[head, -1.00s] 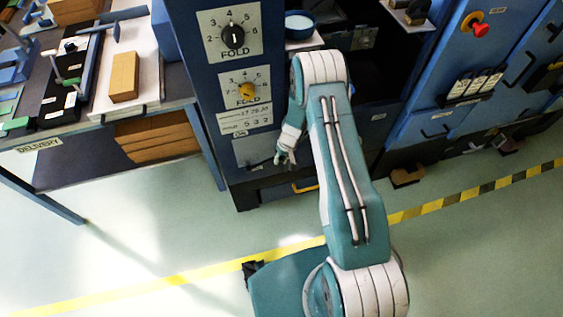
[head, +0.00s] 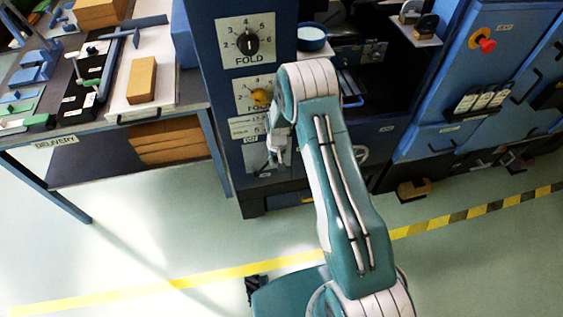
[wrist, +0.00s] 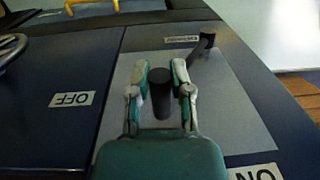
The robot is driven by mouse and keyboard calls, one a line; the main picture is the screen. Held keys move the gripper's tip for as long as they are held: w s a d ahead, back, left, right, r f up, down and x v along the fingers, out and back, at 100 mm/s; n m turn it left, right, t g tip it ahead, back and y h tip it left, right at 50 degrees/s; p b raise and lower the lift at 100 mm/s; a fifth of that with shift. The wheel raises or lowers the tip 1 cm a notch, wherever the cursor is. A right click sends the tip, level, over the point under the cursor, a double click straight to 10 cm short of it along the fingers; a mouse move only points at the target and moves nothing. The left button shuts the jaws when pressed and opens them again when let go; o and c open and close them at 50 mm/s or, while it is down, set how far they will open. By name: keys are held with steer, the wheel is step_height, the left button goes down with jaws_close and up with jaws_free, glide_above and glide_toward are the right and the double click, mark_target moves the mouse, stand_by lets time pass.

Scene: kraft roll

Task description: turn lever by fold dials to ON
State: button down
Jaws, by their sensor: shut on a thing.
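The lever's black round handle (wrist: 160,98) stands between the two fingers of my gripper (wrist: 161,68) in the wrist view. The gripper is shut on it. A thin black lever arm (wrist: 205,42) shows beyond the right finger; where it meets the handle is hidden. Both sit over a grey plate (wrist: 228,112). An OFF label (wrist: 71,99) is at the left and an ON label (wrist: 255,173) at the lower right, both upside down. In the head view my gripper (head: 272,158) is at the panel below the black fold dial (head: 248,44) and the yellow fold dial (head: 260,97).
A delivery table (head: 70,142) with a brown block (head: 142,80) stands at the left. A red button (head: 487,45) is on the blue cabinet at the right.

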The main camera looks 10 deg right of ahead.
steer(key=a+r+h, duration=0.2)
steer(key=a+h, duration=0.5)
steer(key=shift+a, duration=0.35)
steer(key=shift+a+r, duration=0.15)
stand_by(0.5)
steer(key=c, duration=0.5)
jaws_free()
steer(key=shift+c, duration=0.2)
steer(key=shift+a, duration=0.2)
steer(key=shift+r, duration=0.1)
